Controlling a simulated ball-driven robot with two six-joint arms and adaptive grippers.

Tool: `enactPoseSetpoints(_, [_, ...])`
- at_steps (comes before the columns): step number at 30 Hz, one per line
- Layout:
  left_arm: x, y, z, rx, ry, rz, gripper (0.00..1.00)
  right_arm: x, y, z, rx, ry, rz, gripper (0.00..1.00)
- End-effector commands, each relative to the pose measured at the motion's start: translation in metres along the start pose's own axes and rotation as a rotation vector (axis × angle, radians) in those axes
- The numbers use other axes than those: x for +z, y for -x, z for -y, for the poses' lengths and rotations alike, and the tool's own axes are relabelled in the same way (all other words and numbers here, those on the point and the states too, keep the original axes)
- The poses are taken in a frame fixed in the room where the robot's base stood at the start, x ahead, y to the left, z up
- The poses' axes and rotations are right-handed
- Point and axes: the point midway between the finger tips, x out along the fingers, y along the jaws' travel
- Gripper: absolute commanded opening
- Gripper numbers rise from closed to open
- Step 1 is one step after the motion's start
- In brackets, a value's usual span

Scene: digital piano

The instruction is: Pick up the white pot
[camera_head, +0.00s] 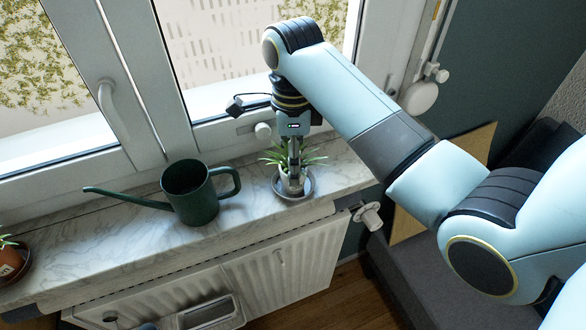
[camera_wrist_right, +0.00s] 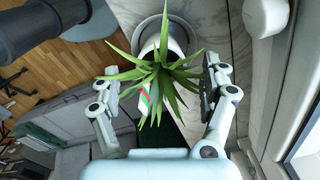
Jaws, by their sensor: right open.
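The white pot (camera_head: 291,185) holds a spiky green plant (camera_head: 281,157) and stands upright on a dark grey saucer (camera_head: 308,187), near the right end of the marble sill. My right gripper (camera_head: 294,155) points down over the plant, and its fingers partly hide the pot. In the right wrist view, the open fingers of that gripper (camera_wrist_right: 162,86) are on either side of the plant's leaves, with nothing clamped between them. The white pot (camera_wrist_right: 178,42) shows behind the leaves there. I cannot tell whether the fingers touch the leaves. My left gripper is out of view.
A dark green watering can (camera_head: 190,195) stands left of the pot on the marble sill (camera_head: 110,235). A terracotta pot (camera_head: 10,262) is at the far left. The window frame (camera_head: 225,133) rises behind the sill. A radiator (camera_head: 285,270) is below its front edge.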

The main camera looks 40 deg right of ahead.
Motion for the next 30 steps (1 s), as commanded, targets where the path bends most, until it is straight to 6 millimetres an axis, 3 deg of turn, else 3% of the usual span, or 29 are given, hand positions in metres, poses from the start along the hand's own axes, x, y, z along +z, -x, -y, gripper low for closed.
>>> enactPoseSetpoints(6, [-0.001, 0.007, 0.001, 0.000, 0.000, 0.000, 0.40, 0.000, -0.026, 0.002, 0.001, 0.001, 0.000, 0.79])
enactPoseSetpoints(14, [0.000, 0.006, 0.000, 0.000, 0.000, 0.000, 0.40, 0.000, -0.029, 0.002, -0.001, 0.001, 0.001, 0.78])
enactPoseSetpoints(30, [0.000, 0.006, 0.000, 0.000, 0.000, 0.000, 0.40, 0.000, -0.029, 0.002, -0.001, 0.001, 0.000, 0.08])
